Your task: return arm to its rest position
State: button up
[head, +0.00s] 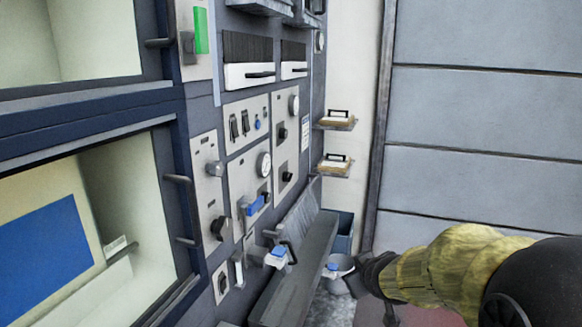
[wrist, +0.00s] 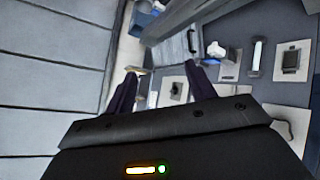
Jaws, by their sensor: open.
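My arm (head: 455,265), in a yellowish sleeve, reaches in from the lower right of the head view. Its dark far end is partly cut off or hidden, and the fingers cannot be made out there. In the wrist view my gripper (wrist: 162,84) shows two dark fingers spread apart, with nothing between them. Beyond the fingers lie the grey bench and the panelled machine front, apart from the gripper.
The machine front with gauges, knobs and a blue handle (head: 257,205) stands left. A grey bench (head: 290,275) runs along it. A bucket (head: 340,266) and a blue bin (head: 345,239) are near its far end. Two small shelves (head: 335,172) are behind. A grey panelled wall (head: 480,140) closes the right.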

jog(key=s+f+m+g+p, duration=0.1)
jog(key=s+f+g, duration=0.3)
jog(key=s, duration=0.5)
jog(key=s+f+m+g+p, duration=0.1)
jog(key=s+f+m+g, duration=0.2)
jog(key=s, duration=0.7)
notch_tip(320, 180, down, 2)
jog(key=shift+a+f+m+g, duration=0.1)
jog(key=shift+a+m+g, duration=0.35)
jog(key=shift+m, duration=0.25)
jog(key=shift+c, duration=0.4)
